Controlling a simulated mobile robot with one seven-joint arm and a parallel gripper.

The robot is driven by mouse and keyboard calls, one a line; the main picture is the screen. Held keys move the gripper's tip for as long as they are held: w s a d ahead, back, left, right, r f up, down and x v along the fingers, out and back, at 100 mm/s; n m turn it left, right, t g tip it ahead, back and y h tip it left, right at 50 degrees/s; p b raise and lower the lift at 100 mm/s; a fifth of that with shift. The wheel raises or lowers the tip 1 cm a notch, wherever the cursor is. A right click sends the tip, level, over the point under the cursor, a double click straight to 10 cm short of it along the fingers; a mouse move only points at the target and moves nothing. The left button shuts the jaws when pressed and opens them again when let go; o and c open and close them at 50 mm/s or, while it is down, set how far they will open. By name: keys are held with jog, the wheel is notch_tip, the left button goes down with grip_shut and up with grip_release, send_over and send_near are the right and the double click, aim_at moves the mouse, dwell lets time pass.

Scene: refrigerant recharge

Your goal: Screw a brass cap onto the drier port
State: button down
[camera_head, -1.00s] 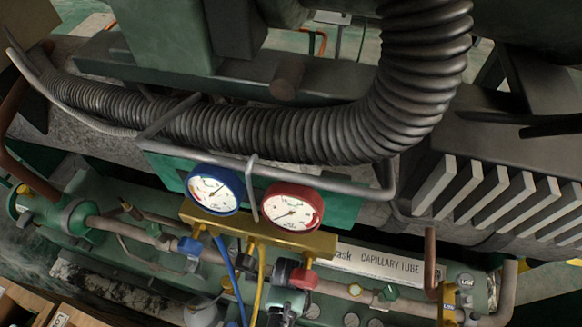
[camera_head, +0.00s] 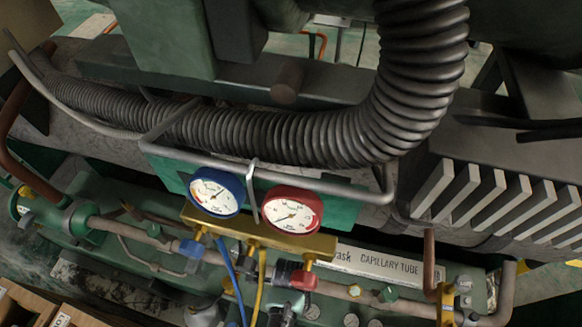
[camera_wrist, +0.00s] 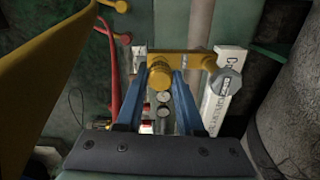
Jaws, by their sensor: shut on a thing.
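My gripper (camera_wrist: 163,78) shows in the wrist view, with two blue fingers reaching away from the camera. The fingers are closed on a round, ridged brass cap (camera_wrist: 159,75). A yellow bar (camera_wrist: 190,60) lies right behind the cap; I cannot tell whether they touch. I cannot make out my gripper in the head view. A green cylinder with pipe ends (camera_head: 62,218) lies at the left of the head view and may be the drier. I cannot tell for sure which fitting is the drier port.
A manifold with a blue gauge (camera_head: 217,191) and a red gauge (camera_head: 291,215) stands mid-frame. A thick corrugated hose (camera_head: 300,137) arches behind it. A capillary tube label (camera_head: 380,263) and a yellow bracket (camera_head: 446,303) are at lower right. A red hose (camera_wrist: 112,65) runs left of my fingers.

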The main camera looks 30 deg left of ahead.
jog(key=shift+f+b, duration=0.7)
jog(key=shift+f, duration=0.3)
dwell(0.5)
jog(key=shift+r+m+p, duration=0.1)
jog(key=shift+m+p, duration=0.35)
jog(key=shift+m, duration=1.35)
jog(key=shift+m+p, duration=0.4)
jog(key=shift+m, duration=1.4)
